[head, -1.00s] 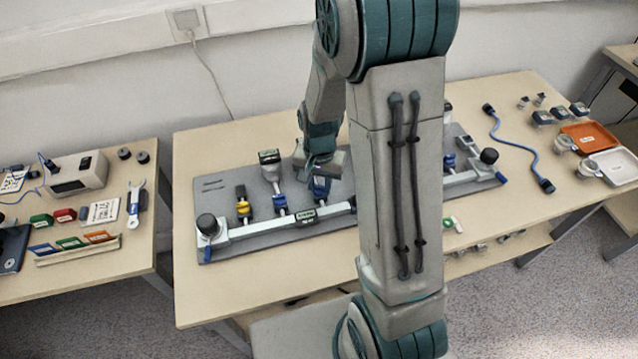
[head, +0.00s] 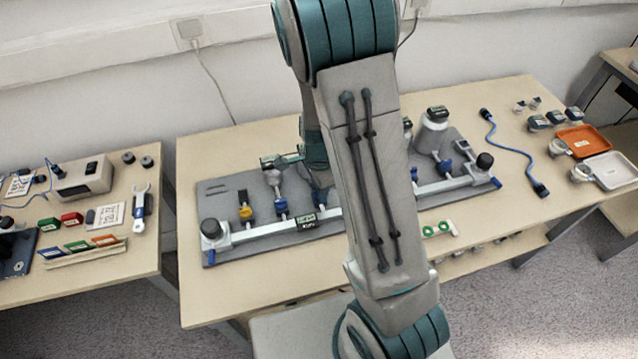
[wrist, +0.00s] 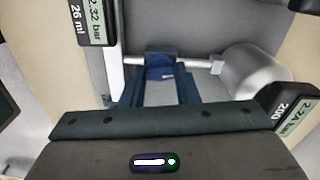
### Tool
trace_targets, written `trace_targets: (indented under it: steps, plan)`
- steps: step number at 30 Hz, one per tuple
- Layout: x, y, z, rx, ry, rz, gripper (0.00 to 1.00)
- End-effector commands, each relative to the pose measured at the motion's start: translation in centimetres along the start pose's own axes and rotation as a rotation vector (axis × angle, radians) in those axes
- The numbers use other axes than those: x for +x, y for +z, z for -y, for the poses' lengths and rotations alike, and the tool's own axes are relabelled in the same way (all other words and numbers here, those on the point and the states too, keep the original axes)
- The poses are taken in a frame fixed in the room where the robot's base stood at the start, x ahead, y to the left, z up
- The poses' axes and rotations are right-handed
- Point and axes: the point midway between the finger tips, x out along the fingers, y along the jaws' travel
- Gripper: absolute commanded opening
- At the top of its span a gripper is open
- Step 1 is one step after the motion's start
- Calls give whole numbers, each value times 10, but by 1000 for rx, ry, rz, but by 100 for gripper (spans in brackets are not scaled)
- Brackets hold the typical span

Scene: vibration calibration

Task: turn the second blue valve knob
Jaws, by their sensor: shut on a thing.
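The manifold rail (head: 260,231) lies along a grey board on the table, with several valves on short branches. A blue valve knob (head: 281,206) left of my gripper stands free, and a yellow knob (head: 245,213) is further left. My gripper (head: 318,190) is down at the branch to the right of that blue knob, partly hidden by my arm. In the wrist view a blue valve knob (wrist: 160,72) sits between the dark fingers of my gripper (wrist: 160,88), which is shut on it. The knob's exact angle is hard to tell.
A grey vessel (head: 432,130) and more blue knobs (head: 443,166) stand right of my arm. Pressure displays flank the gripper in the wrist view, one at upper left (wrist: 92,20) and one at right (wrist: 290,115). An orange tray (head: 585,139) sits at the table's right end.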

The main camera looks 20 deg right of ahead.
Motion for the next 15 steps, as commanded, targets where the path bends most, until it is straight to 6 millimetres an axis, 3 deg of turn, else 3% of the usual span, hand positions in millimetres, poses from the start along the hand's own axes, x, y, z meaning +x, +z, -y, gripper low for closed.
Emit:
trace_targets:
  steps: [15]
  plan:
    - [-1,0,1,156,-2,1,5]
